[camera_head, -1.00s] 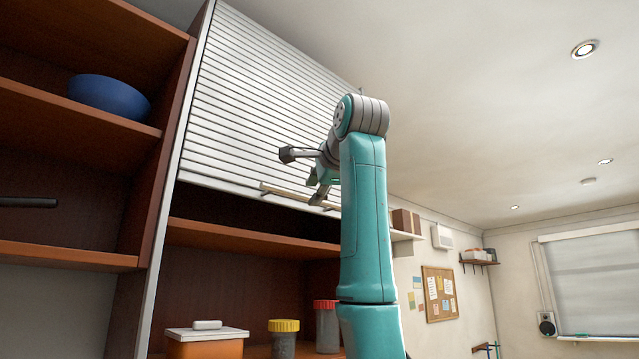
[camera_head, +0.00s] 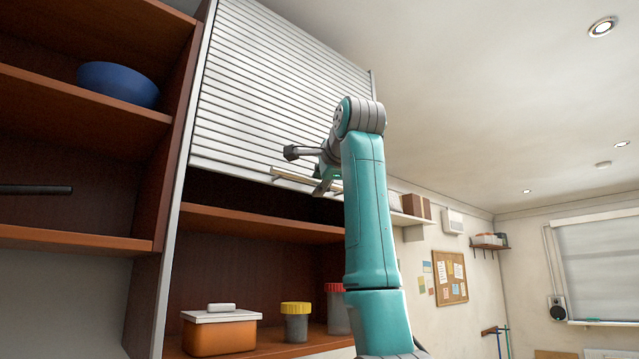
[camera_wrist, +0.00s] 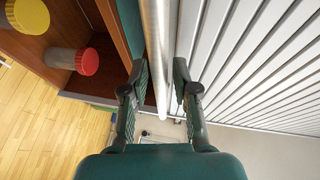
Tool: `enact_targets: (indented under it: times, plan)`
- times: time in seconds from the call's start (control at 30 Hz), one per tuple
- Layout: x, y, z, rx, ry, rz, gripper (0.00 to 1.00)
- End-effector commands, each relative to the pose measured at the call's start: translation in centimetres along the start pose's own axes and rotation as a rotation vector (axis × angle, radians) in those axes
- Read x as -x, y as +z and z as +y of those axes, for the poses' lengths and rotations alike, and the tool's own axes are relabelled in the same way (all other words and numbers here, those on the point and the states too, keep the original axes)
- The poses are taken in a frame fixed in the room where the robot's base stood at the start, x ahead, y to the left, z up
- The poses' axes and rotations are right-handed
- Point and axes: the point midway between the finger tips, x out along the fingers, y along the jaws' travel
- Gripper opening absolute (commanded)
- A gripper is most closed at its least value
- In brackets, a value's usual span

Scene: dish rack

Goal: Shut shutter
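The white slatted shutter (camera_head: 275,90) covers the upper part of the cabinet, and the space below it is open. A pale handle bar (camera_head: 290,177) runs along its lower edge. My gripper (camera_head: 324,180) is at this bar, near its right part, partly hidden by my arm. In the wrist view the bar (camera_wrist: 156,50) runs between my two spread fingers (camera_wrist: 158,85), with a gap clearly visible at the right finger. Whether the left finger touches the bar I cannot tell. The slats (camera_wrist: 250,60) lie to the right of the bar.
Under the shutter is a shelf (camera_head: 260,225). Below it stand an orange box with a white lid (camera_head: 220,335), a yellow-lidded jar (camera_head: 296,322) and a red-lidded jar (camera_head: 336,308). A blue bowl (camera_head: 118,84) sits on the open shelf at left.

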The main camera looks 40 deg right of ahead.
Motion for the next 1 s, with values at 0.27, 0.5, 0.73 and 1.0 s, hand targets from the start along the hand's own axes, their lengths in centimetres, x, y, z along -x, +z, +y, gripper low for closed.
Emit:
enact_targets:
  times: [0.27, 0.5, 0.73, 1.0]
  plan:
    - [0.0, 0.0, 0.0, 0.000, 0.000, 0.000, 0.00]
    - [-0.1, 0.0, 0.4, 0.000, 0.001, 0.000, 0.00]
    - [-0.5, 0.2, 2.3, 0.000, 0.003, 0.000, 0.00]
    - [-0.9, 0.3, 4.5, 0.000, 0.002, 0.000, 0.00]
